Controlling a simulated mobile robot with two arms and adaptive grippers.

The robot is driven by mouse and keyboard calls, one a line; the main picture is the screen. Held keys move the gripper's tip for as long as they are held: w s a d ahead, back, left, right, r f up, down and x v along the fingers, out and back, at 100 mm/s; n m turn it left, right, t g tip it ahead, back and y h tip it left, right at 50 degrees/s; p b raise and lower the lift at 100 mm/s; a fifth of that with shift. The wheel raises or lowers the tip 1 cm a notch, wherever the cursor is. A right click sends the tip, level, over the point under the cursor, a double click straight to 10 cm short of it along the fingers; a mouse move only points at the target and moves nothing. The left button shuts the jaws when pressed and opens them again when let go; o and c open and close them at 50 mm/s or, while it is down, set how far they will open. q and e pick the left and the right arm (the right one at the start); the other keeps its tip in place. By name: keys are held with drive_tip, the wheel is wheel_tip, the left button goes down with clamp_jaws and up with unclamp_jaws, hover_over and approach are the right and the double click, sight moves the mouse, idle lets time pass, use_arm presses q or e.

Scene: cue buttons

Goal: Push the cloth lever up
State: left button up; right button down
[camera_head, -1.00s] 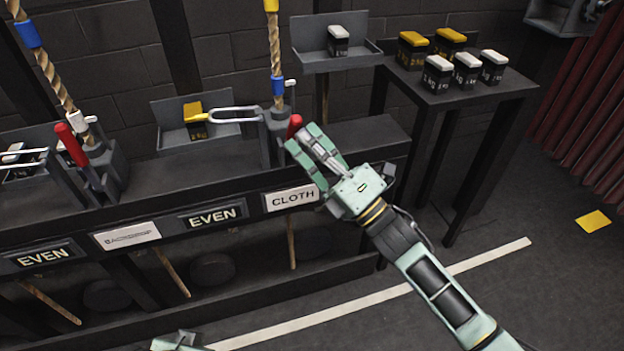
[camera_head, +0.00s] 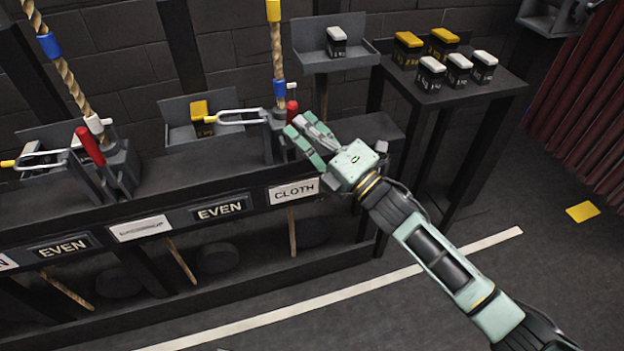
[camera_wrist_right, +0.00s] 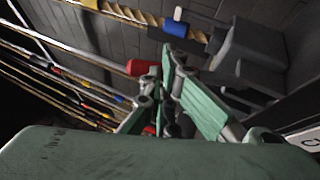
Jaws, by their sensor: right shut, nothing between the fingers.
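The cloth lever has a red handle (camera_head: 292,111) and stands in a grey mount above the white CLOTH label (camera_head: 293,190). Its red end (camera_wrist_right: 143,67) also shows in the right wrist view, just past the fingers. My right gripper (camera_head: 298,126) is shut and empty. Its fingertips are right at the lower part of the red handle; I cannot tell if they touch it. The fingers hide part of the lever's base. The rope with yellow and blue bands (camera_head: 278,50) rises beside the lever. My left gripper is not in view.
A second red lever (camera_head: 89,146) stands further left on the dark rail (camera_head: 190,172). A grey tray (camera_head: 345,61) holds a weight behind the gripper. A dark table (camera_head: 437,98) with several weights stands at right.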

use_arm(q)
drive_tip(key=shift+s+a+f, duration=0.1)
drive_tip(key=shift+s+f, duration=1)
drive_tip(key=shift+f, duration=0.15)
use_arm(e)
drive_tip(key=shift+w+a+r, duration=0.2)
drive_tip(key=shift+w+r, duration=0.05)
drive_tip(key=shift+w, duration=0.3)
drive_tip(key=shift+w+a+r, duration=0.15)
drive_tip(key=shift+w+r, duration=0.15)
drive_tip(key=shift+w, duration=0.2)
drive_tip(key=shift+w+a+r, duration=0.2)
drive_tip(key=shift+w+r, duration=0.05)
drive_tip(key=shift+w, duration=0.3)
